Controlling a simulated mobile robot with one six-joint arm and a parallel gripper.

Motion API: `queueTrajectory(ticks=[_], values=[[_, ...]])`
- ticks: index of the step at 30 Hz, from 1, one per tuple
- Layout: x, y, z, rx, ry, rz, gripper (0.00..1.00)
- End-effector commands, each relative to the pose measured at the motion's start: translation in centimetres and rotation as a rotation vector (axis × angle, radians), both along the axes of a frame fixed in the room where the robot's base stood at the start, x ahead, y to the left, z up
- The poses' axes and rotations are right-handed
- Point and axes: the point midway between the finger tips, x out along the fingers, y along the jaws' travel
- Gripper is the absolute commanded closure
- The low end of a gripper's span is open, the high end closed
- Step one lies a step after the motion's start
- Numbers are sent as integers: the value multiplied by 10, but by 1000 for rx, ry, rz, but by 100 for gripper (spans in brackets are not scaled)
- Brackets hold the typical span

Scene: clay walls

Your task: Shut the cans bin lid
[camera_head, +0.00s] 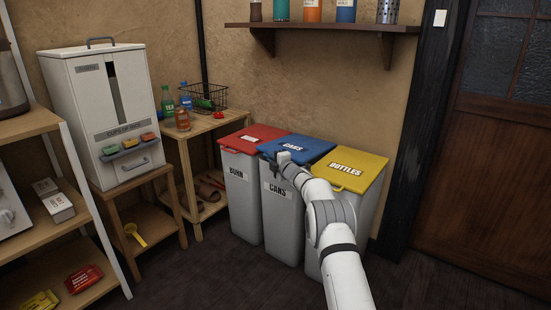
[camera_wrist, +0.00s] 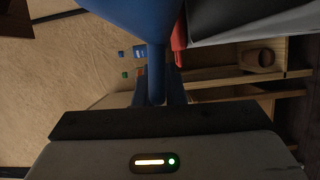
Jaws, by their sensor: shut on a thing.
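The cans bin (camera_head: 277,215) is a tall grey bin labelled CANS, in the middle of a row of three. Its blue lid (camera_head: 318,146) lies over the bin's top; I cannot tell whether it is fully down. My gripper (camera_head: 279,160) is at the lid's front edge. In the wrist view the blue lid (camera_wrist: 125,12) fills the top middle, and its blue handle (camera_wrist: 156,70) runs down between my gripper's fingers (camera_wrist: 158,97). The gripper is shut on this handle. My arm hides part of the bin's front and right side.
The red-lidded BURN bin (camera_head: 240,195) stands close on the left, the yellow-lidded BOTTLES bin (camera_head: 357,172) close on the right. A wooden table (camera_head: 206,125) with a wire basket is further left. A wall shelf (camera_head: 330,28) hangs above the bins.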

Motion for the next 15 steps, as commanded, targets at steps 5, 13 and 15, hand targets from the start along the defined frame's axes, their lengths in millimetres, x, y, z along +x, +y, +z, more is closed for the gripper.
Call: queueTrajectory(ticks=[5,13,15], values=[[0,2,1,0,-4,5,100],[1,-5,0,0,-2,-3,84],[1,-7,0,0,-2,-6,81]])
